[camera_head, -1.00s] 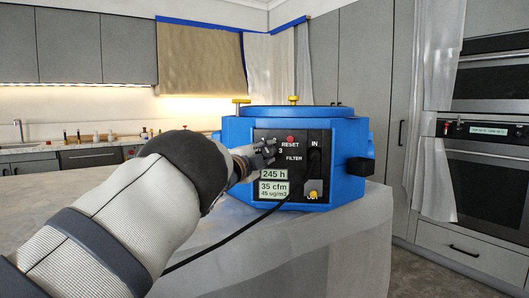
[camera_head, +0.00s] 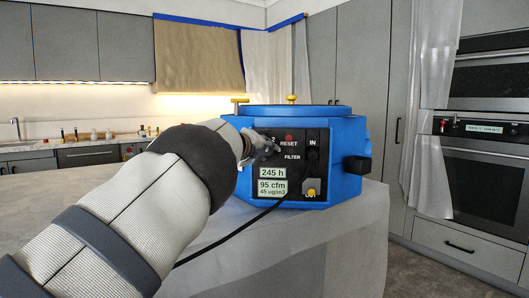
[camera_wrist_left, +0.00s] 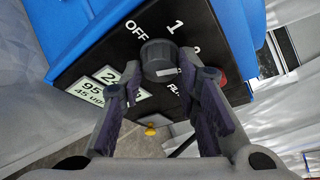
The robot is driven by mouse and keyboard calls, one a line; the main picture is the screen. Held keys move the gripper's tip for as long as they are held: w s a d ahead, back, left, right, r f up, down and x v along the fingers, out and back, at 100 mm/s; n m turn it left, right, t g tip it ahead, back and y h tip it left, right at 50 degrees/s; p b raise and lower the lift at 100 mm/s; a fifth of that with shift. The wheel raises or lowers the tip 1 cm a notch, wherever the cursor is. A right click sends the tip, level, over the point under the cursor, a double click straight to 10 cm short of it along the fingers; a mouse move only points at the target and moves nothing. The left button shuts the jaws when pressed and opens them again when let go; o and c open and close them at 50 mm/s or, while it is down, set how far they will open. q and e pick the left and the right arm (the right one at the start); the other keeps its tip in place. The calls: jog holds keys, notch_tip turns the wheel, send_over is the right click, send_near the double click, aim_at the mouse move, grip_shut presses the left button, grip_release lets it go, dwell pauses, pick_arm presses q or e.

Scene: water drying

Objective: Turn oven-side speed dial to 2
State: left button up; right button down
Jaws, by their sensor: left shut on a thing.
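A blue machine (camera_head: 345,150) stands on the covered counter with a black control panel (camera_head: 302,178). Its display (camera_head: 273,187) reads 95 cfm and 45 ug/m3, and another (camera_head: 272,173) reads 245 h. My left gripper (camera_head: 266,146) is at the panel's upper left and largely hides the dial in the head view. In the left wrist view, the round dark dial (camera_wrist_left: 158,60) sits between the fingers of my left gripper (camera_wrist_left: 161,75), which is shut on it. OFF and 1 are readable beside it; another number is partly hidden. My right gripper is out of view.
A black cable (camera_head: 235,232) runs from the panel across the counter (camera_head: 300,240), which is draped in translucent sheeting. Wall ovens (camera_head: 485,150) stand at the right. A sink and small items (camera_head: 90,136) are on the back counter at the left.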

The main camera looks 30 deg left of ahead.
pick_arm(q)
jog(key=shift+r+m+y, duration=0.1)
jog(key=shift+m+y, duration=0.2)
jog(key=shift+m, duration=0.2)
dwell(0.3)
jog(key=o, duration=1.2)
jog(key=shift+g, duration=0.3)
jog(key=shift+c, duration=0.2)
jog(key=shift+s, duration=0.1)
jog(key=v, duration=1.1)
jog(key=shift+s, duration=0.4)
jog(key=shift+r, duration=0.1)
